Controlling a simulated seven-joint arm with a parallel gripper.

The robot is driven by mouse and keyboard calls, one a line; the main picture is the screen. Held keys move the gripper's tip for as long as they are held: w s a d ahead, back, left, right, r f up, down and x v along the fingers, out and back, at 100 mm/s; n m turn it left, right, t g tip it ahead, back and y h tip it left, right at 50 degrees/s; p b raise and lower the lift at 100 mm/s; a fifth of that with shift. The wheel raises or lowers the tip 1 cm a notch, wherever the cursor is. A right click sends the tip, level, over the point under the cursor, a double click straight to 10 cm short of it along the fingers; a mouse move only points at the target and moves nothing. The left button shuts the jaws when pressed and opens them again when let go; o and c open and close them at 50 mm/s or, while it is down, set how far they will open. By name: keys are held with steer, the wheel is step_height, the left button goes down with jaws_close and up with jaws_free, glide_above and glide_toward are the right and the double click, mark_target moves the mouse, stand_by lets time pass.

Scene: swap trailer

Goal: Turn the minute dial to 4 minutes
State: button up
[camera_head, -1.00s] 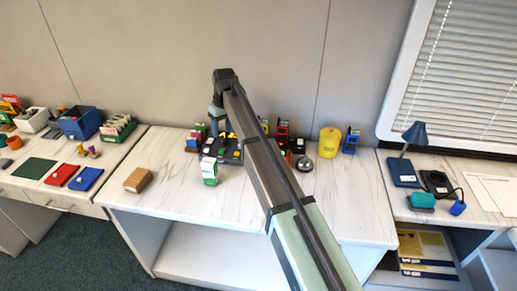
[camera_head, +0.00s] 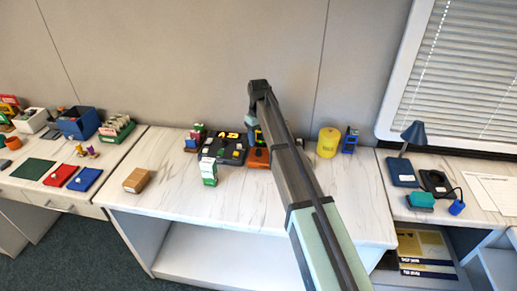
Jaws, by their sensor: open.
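My gripper (camera_head: 252,133) hangs from the raised end of my arm, above the back of the middle counter. It is small and partly covered by my arm; it is open, and I see nothing held in it. I cannot make out a minute dial or its marks at this size. An orange-brown object (camera_head: 258,158) stands just below my gripper, partly behind my arm, and I cannot tell if it bears the dial. I cannot tell whether my gripper touches it.
A black tray with yellow pieces (camera_head: 226,147) stands to the left, with a green-and-white carton (camera_head: 208,172) before it. A yellow canister (camera_head: 328,142) and a blue item (camera_head: 350,140) stand to the right. A cardboard box (camera_head: 137,180) sits left. The counter's front is clear.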

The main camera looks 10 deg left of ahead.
mark_target(258, 150)
steer(key=shift+f, duration=3)
jaws_close()
